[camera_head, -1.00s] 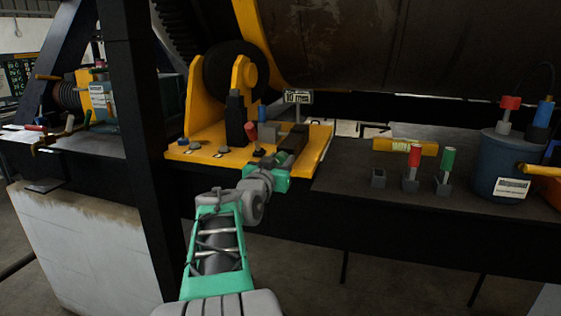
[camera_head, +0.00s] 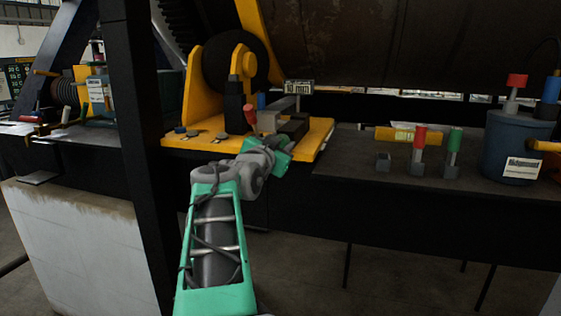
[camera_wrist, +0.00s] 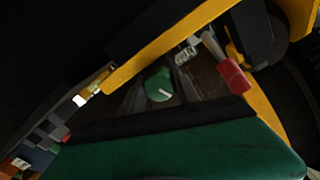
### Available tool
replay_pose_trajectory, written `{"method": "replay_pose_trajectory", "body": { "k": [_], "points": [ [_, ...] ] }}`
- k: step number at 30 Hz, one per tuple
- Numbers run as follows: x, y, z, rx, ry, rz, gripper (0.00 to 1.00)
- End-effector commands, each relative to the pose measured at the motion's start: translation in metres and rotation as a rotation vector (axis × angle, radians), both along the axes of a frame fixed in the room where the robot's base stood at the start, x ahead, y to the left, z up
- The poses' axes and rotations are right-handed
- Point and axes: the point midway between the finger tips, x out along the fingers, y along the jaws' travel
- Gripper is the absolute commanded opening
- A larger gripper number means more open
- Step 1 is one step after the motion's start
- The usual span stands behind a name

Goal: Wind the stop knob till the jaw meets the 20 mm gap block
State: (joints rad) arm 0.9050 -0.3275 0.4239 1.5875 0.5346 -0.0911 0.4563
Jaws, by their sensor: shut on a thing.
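My gripper (camera_head: 277,150) is at the front edge of a yellow base plate (camera_head: 190,144), its fingertips mostly hidden behind its green body. It is shut on what looks like the stop knob. A round green knob with a white mark (camera_wrist: 158,86) shows beyond the gripper's dark edge in the wrist view; the finger contact is hidden. On the plate stand a light grey block (camera_head: 267,121) and a darker block (camera_head: 294,128), close together. I cannot tell which is the jaw or the gap block, nor any gap between them. A small "mm" sign (camera_head: 299,87) stands behind; its number is blurred.
A black post with a red-topped lever (camera_head: 249,114) stands left of the blocks. On the dark bench at right are red (camera_head: 420,137) and green (camera_head: 455,140) handled pieces, a yellow bar (camera_head: 395,134) and a blue bucket (camera_head: 515,145). A black column (camera_head: 137,110) stands at left.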

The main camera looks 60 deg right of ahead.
Motion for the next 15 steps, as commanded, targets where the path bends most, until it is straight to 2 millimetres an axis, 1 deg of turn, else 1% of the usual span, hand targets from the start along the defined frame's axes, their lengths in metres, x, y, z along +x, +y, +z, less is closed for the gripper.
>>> {"method": "replay_pose_trajectory", "body": {
  "k": [1, 6, 11, 12, 15],
  "points": [
    [0.0, -0.0002, -0.0049, 0.005, -0.02, 0.0, 0.0],
    [0.0001, -0.0001, -0.0005, 0.011, -0.041, 0.001, 0.0],
    [0.0001, -0.0001, -0.0003, 0.011, -0.039, 0.0, 0.0],
    [0.0001, -0.0001, -0.0003, 0.011, -0.039, 0.0, 0.38],
    [0.0001, -0.0001, -0.0003, 0.01, -0.039, 0.001, 0.47]
  ]
}}
